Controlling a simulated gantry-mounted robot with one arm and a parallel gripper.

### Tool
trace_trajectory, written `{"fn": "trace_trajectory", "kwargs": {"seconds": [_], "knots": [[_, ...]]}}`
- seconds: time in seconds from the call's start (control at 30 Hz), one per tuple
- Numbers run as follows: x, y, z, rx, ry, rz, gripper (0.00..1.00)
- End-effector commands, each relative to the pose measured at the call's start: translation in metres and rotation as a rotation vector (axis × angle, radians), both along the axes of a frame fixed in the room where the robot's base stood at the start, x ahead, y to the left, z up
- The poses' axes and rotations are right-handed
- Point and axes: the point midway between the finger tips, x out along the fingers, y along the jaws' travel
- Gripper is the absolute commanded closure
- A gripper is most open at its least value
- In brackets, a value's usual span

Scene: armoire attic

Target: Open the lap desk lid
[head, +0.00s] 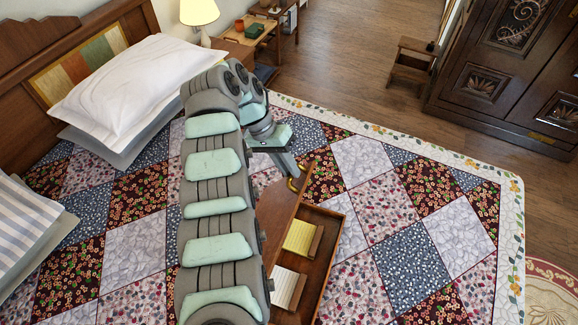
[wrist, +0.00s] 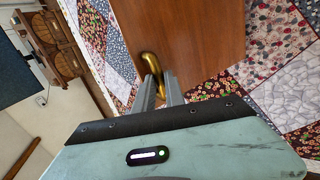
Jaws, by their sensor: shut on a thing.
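The lap desk (head: 333,232) is a brown wooden box on the quilted bed. Its inside shows, with a yellow notepad (head: 299,237) and pale cards (head: 287,286) in it. The lid (head: 277,212) is a brown panel raised at a slant on the box's left side, partly hidden behind my arm; its hinge side is hidden. The lid fills the upper middle of the wrist view (wrist: 200,35). A brass handle (wrist: 150,62) sits at the lid's edge. My gripper (head: 291,176) is at the handle; in the wrist view its fingers (wrist: 160,84) are shut on it.
White pillows (head: 125,88) lie at the bed's head, with a striped pillow (head: 22,222) at the left. A lamp (head: 200,14) and nightstand stand behind. A carved armoire (head: 510,75) and step stool (head: 410,62) stand beyond the bed. The quilt (head: 410,225) right of the desk is clear.

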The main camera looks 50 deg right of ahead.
Motion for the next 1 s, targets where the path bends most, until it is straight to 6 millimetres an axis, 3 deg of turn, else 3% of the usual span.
{"fn": "trace_trajectory", "kwargs": {"seconds": [0.4, 0.43, 0.63, 1.0], "knots": [[0.0042, 0.0029, -0.0042, 0.005, -0.007, 0.009, 1.0], [0.0043, 0.0028, -0.0041, 0.004, -0.007, 0.009, 0.83], [0.0029, 0.0022, -0.0028, 0.004, -0.005, 0.005, 0.67], [0.0028, 0.0017, 0.0006, 0.006, -0.005, 0.001, 0.65]]}}
